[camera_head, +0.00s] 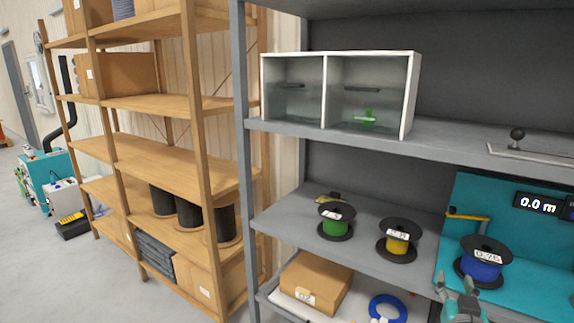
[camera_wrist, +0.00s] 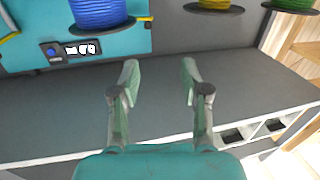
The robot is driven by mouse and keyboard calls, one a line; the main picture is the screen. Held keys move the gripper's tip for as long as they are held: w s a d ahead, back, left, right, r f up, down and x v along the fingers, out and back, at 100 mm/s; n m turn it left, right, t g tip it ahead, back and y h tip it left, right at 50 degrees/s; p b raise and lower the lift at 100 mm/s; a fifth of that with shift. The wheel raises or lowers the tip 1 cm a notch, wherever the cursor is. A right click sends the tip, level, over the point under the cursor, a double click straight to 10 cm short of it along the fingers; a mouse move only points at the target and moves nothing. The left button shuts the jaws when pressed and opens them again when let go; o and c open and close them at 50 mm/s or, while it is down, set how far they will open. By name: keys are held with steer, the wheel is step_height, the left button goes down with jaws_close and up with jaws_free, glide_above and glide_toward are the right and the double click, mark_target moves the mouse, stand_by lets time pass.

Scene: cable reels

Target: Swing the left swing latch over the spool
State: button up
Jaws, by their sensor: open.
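A blue spool (camera_head: 481,262) with black flanges sits on the teal station (camera_head: 460,190) at the right of the shelf. It also shows at the top left of the wrist view (camera_wrist: 98,14). A yellow bar, seemingly the left swing latch (camera_head: 467,216), stands behind and left of the spool and appears swung off to the side. Its yellow end also shows beside the spool in the wrist view (camera_wrist: 145,18). My gripper (camera_head: 461,288) is in front of the spool, apart from it. In the wrist view its fingers (camera_wrist: 159,80) are spread with nothing between them.
A green spool (camera_head: 336,221) and a yellow spool (camera_head: 399,239) stand on the shelf to the left. A display (camera_head: 538,203) reads 0.0 m. A two-part clear bin (camera_head: 325,90) stands on the shelf above. A cardboard box (camera_head: 310,283) and blue ring (camera_head: 388,307) lie below.

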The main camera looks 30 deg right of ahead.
steer(key=s+a+f+n+t+y, duration=0.1)
steer(key=a+f+n+y, duration=0.1)
steer(key=a+f, duration=0.45)
steer(key=s+a+f+n+t+y, duration=0.1)
steer(key=s+a+f+n+y, duration=0.2)
steer(key=a, duration=0.7)
steer(key=a+f+n+t+y, duration=0.1)
steer(key=a+f+t+y, duration=0.1)
steer(key=a+f, duration=0.5)
steer(key=s+a+f+n+y, duration=0.1)
steer(key=s+a+n+y, duration=0.3)
steer(key=s+a, duration=1.1)
steer(key=s+y, duration=0.2)
steer(key=s, duration=0.1)
steer(key=shift+s+f+y, duration=0.2)
steer(key=shift+s+y, duration=0.15)
steer(key=shift+y, duration=0.05)
steer(key=shift+w+d, duration=0.1)
steer(key=shift+c, duration=0.4)
